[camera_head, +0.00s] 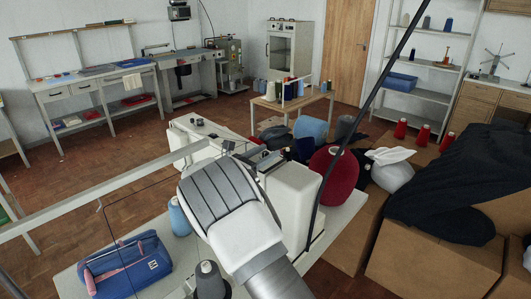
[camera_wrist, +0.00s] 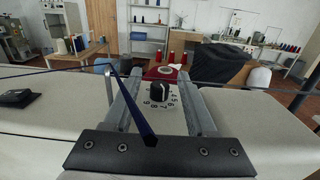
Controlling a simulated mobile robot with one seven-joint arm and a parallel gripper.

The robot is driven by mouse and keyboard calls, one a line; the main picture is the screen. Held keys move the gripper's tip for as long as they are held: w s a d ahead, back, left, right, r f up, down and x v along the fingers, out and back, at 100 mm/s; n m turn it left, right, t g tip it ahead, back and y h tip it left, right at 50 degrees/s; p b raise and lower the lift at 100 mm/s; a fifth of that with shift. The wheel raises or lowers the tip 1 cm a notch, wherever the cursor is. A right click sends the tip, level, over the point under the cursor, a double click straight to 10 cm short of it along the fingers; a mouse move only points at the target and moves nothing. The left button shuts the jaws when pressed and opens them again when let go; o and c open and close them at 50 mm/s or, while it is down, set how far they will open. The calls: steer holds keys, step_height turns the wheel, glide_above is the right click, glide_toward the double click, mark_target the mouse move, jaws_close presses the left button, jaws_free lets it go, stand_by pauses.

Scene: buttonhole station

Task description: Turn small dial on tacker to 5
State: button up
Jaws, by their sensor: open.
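The small dial (camera_wrist: 159,91) is a round black knob on a white plate (camera_wrist: 160,103) printed with numbers, shown in the wrist view. The digits 5 and 6 lie on its right and 7, 8 and 9 along its lower and left side. I cannot read where its pointer stands. My gripper (camera_wrist: 157,98) is open, with one grey finger on each side of the dial in the picture. I cannot tell whether the fingers touch it. In the head view, the white tacker (camera_head: 293,207) stands partly behind my arm, and the dial is not discernible there.
A dark thin bar (camera_wrist: 141,112) crosses before the left finger. On the machine table (camera_head: 335,228) are a blue bag (camera_head: 125,266) and thread cones (camera_head: 179,217). Cardboard boxes (camera_head: 432,268) with dark cloth (camera_head: 460,180) stand at right. Floor (camera_head: 130,145) is clear at left.

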jaws_close()
steer(key=shift+b, duration=0.3)
steer(key=shift+n+t+y+b, duration=0.45)
steer(key=shift+n+t+y, duration=0.25)
steer(key=shift+y, duration=0.3)
jaws_free()
steer(key=shift+s+a, duration=0.1)
steer(key=shift+s, duration=0.05)
